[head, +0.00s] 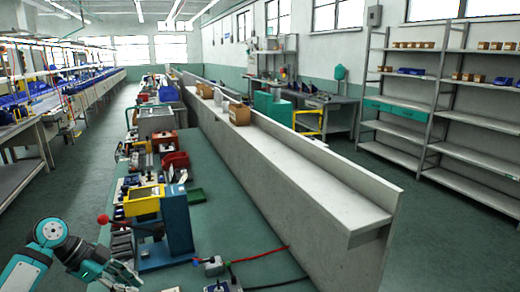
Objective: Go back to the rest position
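My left arm comes in at the lower left of the head view. Its gripper (128,273) is low in the picture, beside the foot of a blue press with a red ball-tipped lever. The fingers are dark and small, so I cannot tell whether they are open or shut. I see nothing clearly held in them. My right gripper is not in view.
The blue press (178,222) stands on the green bench (235,225), near a yellow tray (143,203) and red bins (175,160). A small switch box (210,266) with red and black cables lies in front. A long pale partition (290,160) runs along the right.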

